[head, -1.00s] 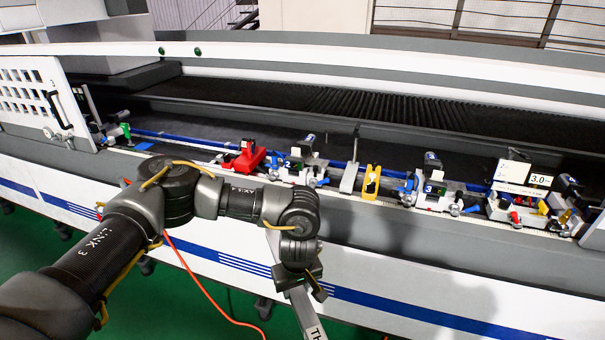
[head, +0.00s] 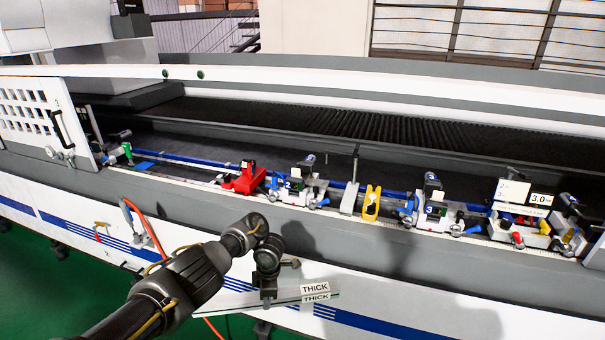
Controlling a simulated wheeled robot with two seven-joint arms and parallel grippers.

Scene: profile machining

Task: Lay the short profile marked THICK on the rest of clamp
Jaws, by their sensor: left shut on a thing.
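The short profile marked THICK (head: 285,299) is a pale grey bar with a white label near its right end. My left gripper (head: 267,299) is shut on it and holds it nearly level in front of the machine's white side, below the bed. Clamps stand in a row along the bed. One clamp marked 2 (head: 297,184) is left of the middle. One marked 3 (head: 433,208) is to the right. My right gripper is not in view.
A green-handled unit (head: 119,150) is at the far left. The machine's grey front ledge (head: 200,203) runs below the row. An orange cable hangs at the left.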

